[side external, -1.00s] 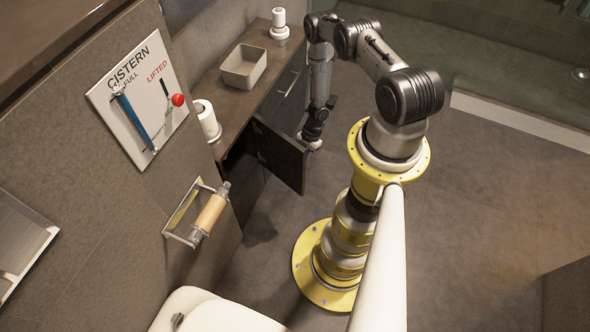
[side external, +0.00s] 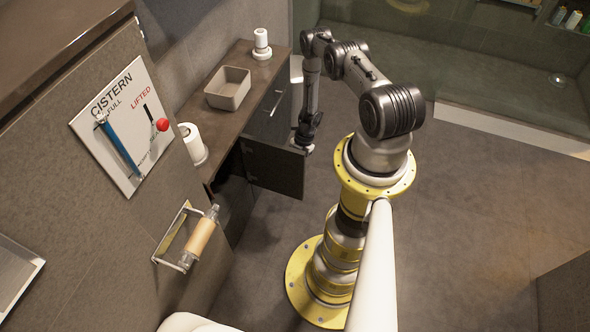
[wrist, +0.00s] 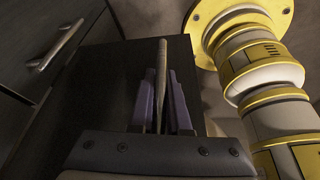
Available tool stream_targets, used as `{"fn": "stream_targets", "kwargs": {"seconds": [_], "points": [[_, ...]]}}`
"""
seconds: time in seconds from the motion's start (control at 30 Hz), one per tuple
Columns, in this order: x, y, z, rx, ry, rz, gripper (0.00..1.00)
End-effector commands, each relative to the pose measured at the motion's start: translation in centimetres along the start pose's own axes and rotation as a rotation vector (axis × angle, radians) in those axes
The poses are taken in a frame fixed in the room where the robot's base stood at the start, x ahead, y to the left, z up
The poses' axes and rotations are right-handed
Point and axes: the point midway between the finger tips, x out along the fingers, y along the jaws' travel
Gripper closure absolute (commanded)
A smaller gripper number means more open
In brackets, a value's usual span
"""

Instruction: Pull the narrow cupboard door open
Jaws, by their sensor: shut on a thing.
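The narrow cupboard door (side external: 275,172) is a dark panel below the vanity top. In the side view it stands swung well out from the cabinet, with the dark cupboard opening (side external: 232,190) beside it. My gripper (side external: 303,145) is at the door's outer edge. In the wrist view the door (wrist: 108,75) fills the middle. There my gripper (wrist: 163,98) has its two purple-grey fingers on either side of the door's slim bar handle (wrist: 162,60), closed on it. The handle is hidden behind my gripper in the side view.
The neighbouring cabinet front has a metal handle (side external: 277,103). On the vanity top (side external: 217,130) stand a beige basin (side external: 228,88), a white roll (side external: 193,142) and a white item (side external: 262,42). Open floor (side external: 450,220) lies to the right of my base.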

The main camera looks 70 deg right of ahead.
Motion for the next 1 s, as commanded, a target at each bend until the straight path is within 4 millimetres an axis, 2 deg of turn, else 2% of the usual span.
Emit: {"fn": "stream_targets", "kwargs": {"seconds": [0.03, 0.13, 0.17, 0.3, 0.67, 0.87, 1.0], "points": [[0.5, -1.4, -0.2, 0.009, 0.008, -0.02, 1.0], [0.5, -1.5, -0.2, 0.009, 0.008, -0.021, 1.0], [0.5, -1.5, -0.2, 0.009, 0.008, -0.021, 0.81], [0.5, -1.3, -0.2, 0.009, 0.007, -0.018, 0.56], [-0.2, -0.7, -0.1, 0.006, 0.004, -0.01, 0.55], [-3.3, -0.6, 0.0, 0.006, 0.002, -0.007, 0.55], [-6.4, -0.6, 0.0, 0.005, 0.003, -0.008, 0.55]]}}
